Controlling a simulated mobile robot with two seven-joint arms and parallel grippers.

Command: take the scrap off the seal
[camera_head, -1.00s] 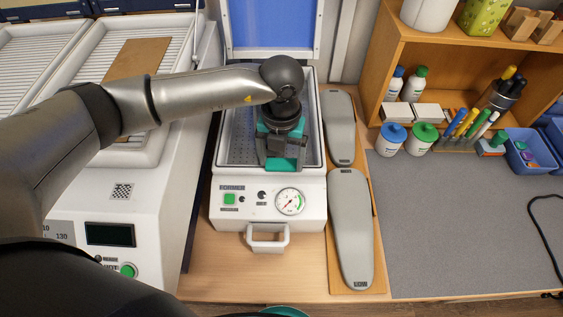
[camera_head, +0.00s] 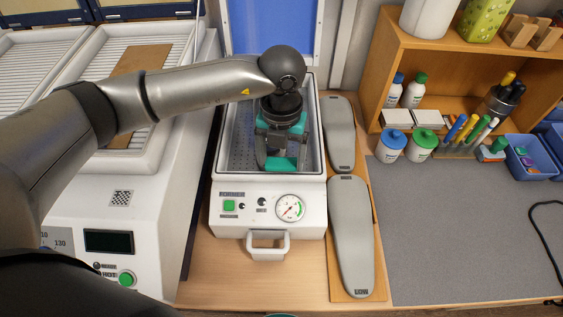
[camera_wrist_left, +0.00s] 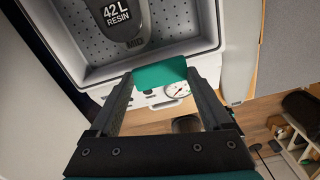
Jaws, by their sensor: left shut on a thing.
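The white forming box (camera_head: 224,190) stands open, with its blue lid (camera_head: 270,25) raised at the back. Its pale rim (camera_wrist_left: 215,58), where the seal runs, shows in the left wrist view. My left gripper (camera_head: 281,163) points down over the box's front part and is shut on a teal scrap (camera_head: 284,164). The scrap also shows between the fingertips in the left wrist view (camera_wrist_left: 160,72). I cannot tell whether the scrap still touches the seal. A grey form (camera_wrist_left: 125,20) marked 42 L RESIN lies in the box. My right gripper is out of view.
Two grey insole forms (camera_head: 340,135) (camera_head: 351,235) lie on a wooden board right of the box. A white heater machine (camera_head: 80,200) with a brown sheet (camera_head: 140,62) stands left. A wooden shelf (camera_head: 455,60) with bottles is at right. The grey mat (camera_head: 460,230) is largely clear.

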